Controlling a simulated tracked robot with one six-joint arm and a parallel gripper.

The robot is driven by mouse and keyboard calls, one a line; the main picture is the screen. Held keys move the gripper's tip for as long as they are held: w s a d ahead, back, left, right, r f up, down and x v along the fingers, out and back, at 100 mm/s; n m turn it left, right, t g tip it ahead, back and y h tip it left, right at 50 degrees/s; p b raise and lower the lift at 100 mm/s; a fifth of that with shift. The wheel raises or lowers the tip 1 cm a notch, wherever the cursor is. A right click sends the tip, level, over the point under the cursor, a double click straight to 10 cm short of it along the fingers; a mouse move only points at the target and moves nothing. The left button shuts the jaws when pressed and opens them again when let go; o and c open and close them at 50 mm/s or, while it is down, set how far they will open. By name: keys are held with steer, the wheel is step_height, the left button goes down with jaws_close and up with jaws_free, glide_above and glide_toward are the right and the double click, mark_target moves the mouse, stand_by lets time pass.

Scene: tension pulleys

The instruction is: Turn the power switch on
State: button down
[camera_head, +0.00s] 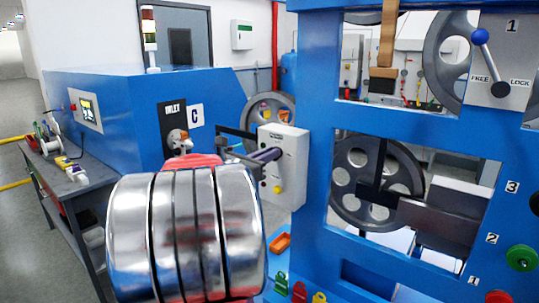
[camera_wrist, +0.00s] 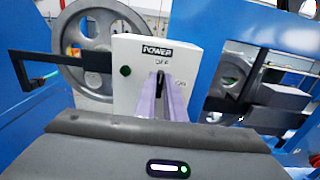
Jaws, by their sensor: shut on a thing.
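The power box (camera_head: 295,143) is a light grey box beside the blue frame. It also shows in the wrist view (camera_wrist: 127,62), with a POWER label, OFF printed above the switch and ON to its right. The dark power switch (camera_wrist: 160,77) shows between the tips of my purple fingers and points up toward OFF. My gripper (camera_wrist: 161,84) is shut on the switch. In the camera_head view my gripper (camera_head: 275,153) reaches the box face from the left, and the switch is hidden there.
A green button (camera_wrist: 125,71) sits left of the switch. A yellow knob (camera_head: 277,189) is low on the box. A spoked wheel (camera_head: 270,108) stands behind the box. The blue frame (camera_head: 316,150) is close on the right. A workbench (camera_head: 62,178) stands at left.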

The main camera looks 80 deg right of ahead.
steer(key=shift+m, duration=0.5)
steer(key=shift+s+a+f+m, duration=0.1)
steer(key=shift+s+f+m, duration=0.15)
steer(key=shift+m, duration=2.6)
steer(key=shift+s+a+f+m, duration=0.15)
steer(key=shift+f+m, duration=0.1)
steer(key=shift+m, duration=2.65)
steer(key=shift+s+f+m, duration=0.2)
steer(key=shift+f+m, duration=0.05)
steer(key=shift+m, duration=2.6)
steer(key=c, duration=1.8)
jaws_free()
steer(key=shift+r, duration=0.1)
steer(key=shift+c, duration=0.2)
steer(key=shift+w, duration=0.1)
